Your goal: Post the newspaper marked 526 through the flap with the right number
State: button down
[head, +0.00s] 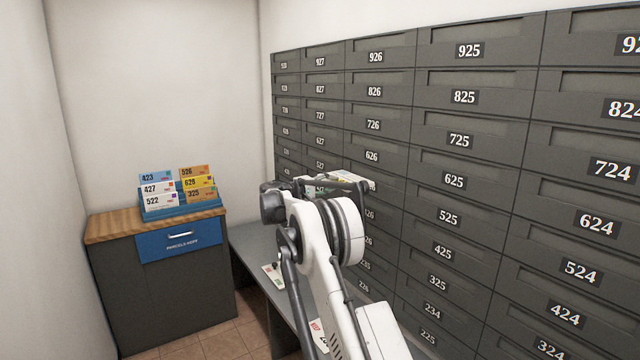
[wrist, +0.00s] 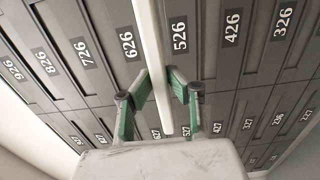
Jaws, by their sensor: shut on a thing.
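My gripper (head: 338,186) is in front of the mailbox wall in the head view. In the wrist view my gripper (wrist: 160,78) has its green fingers shut on a thin white newspaper (wrist: 151,40), seen edge-on. The newspaper's printed number does not show. It points at the wall, and its strip crosses the picture between the labels 626 (wrist: 129,46) and 526 (wrist: 180,36). I cannot tell whether its far end touches or enters a flap. In the head view my gripper and arm hide the 526 box.
A blue rack (head: 185,207) of numbered mail, one orange piece marked 526 (head: 193,171), stands on a wood-topped cabinet (head: 100,229) at left. A grey bench (head: 255,243) below the boxes holds loose mail (head: 272,274). The boxes (head: 468,50) fill the right wall.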

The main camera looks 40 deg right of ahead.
aim_at(348, 177)
jog(key=shift+s+d+p, duration=0.2)
jog(key=shift+d+p, duration=0.3)
jog(key=shift+d, duration=4.2)
jog(key=shift+s+d+p, duration=0.1)
jog(key=shift+d+p, duration=0.65)
jog(key=shift+d, duration=2.65)
jog(key=c, duration=1.6)
grip_release()
jog(key=shift+a, duration=0.1)
jog(key=shift+w+a+b, duration=0.2)
jog(key=shift+a+b, duration=1.1)
jog(key=shift+a, duration=3.1)
jog(key=shift+c, duration=0.2)
